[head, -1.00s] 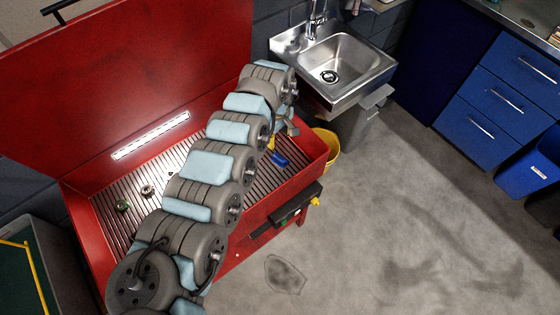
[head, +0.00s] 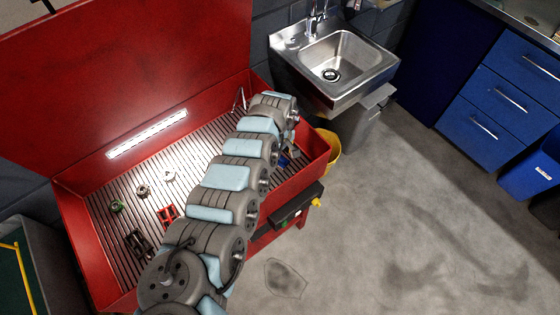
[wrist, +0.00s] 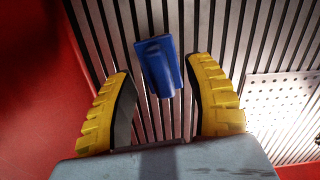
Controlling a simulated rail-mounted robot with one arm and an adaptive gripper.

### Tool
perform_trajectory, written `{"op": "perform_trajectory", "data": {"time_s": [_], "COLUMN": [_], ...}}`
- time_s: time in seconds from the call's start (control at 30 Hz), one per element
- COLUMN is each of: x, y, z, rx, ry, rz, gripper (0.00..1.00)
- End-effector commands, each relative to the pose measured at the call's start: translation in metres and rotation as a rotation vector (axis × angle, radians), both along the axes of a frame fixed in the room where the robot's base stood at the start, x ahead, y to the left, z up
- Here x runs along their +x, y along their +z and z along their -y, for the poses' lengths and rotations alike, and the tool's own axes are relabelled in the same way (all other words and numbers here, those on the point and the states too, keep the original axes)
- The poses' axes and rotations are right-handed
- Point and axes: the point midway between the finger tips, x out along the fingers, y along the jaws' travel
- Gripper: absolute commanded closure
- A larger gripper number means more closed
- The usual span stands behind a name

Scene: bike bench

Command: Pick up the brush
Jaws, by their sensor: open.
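A blue object (wrist: 160,66), probably the brush, lies on the slatted grate of the red bench. In the wrist view it sits between the two yellow-padded fingers of my gripper (wrist: 159,70), near their tips. The fingers are open, with a gap on each side of it. Whether they are level with it or above it I cannot tell. In the head view only a small blue patch (head: 284,160) shows at the bench's right end, the rest hidden by my arm and gripper.
The red bench's side wall (wrist: 35,95) is close to the left of my gripper in the wrist view. A perforated metal plate (wrist: 282,102) lies to the right. Several small parts, including a red one (head: 167,213), lie on the grate. A sink (head: 340,62) stands behind.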

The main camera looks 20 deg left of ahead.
Motion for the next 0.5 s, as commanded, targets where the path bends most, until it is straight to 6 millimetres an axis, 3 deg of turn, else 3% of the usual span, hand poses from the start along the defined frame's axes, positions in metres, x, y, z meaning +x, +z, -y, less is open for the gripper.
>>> {"op": "perform_trajectory", "data": {"time_s": [0.1, 0.37, 0.5], "x": [-0.0006, 0.0, 0.0001], "y": [-0.0158, -0.0159, -0.0158], "z": [-0.0007, -0.0013, -0.0014], "rx": [0.0, 0.002, 0.002], "ry": [0.001, 0.001, 0.001], "rz": [-0.001, 0.001, 0.001], "gripper": [0.47, 0.47, 0.84]}}
